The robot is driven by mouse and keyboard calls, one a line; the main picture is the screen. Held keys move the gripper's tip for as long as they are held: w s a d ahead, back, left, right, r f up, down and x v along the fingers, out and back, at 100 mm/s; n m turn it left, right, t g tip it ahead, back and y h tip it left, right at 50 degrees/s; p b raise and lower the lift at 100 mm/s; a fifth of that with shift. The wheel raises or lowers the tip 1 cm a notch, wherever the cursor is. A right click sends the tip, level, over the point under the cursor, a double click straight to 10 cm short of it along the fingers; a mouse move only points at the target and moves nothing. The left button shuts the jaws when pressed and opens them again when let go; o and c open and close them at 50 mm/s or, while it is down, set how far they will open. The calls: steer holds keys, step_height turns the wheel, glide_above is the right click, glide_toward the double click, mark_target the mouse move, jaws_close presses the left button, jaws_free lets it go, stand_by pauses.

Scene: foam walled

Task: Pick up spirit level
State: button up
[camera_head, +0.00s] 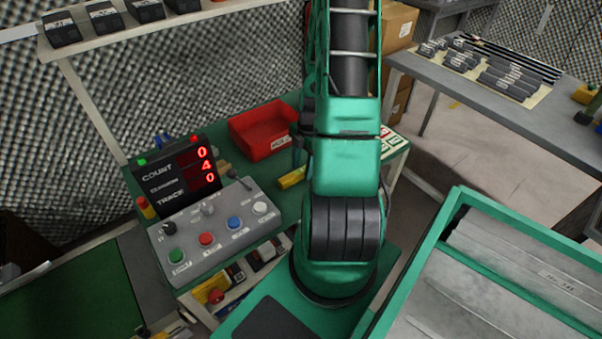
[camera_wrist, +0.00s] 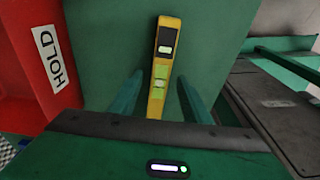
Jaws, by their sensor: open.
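The spirit level (camera_wrist: 166,42) is a yellow bar with a dark display and pale green vials. It lies on the green bench top (camera_wrist: 110,30), pointing away from my gripper in the wrist view. In the head view a yellow piece of it (camera_head: 291,179) shows left of my arm; the arm hides the remainder. My gripper (camera_wrist: 159,80) is open, one green finger on each side of the level's near part, with visible gaps. I cannot tell how far above the bench the fingertips are. The level's near end is hidden by the gripper body.
A red bin (camera_head: 262,130) labelled HOLD stands close left of the level; its wall also shows in the wrist view (camera_wrist: 22,60). A grey button box (camera_head: 215,228) and a count display (camera_head: 172,177) stand further left. A side table (camera_head: 520,110) is at right.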

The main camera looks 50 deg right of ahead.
steer(key=shift+a+f, duration=0.1)
steer(key=shift+f, duration=0.5)
steer(key=shift+c, duration=0.6)
jaws_close()
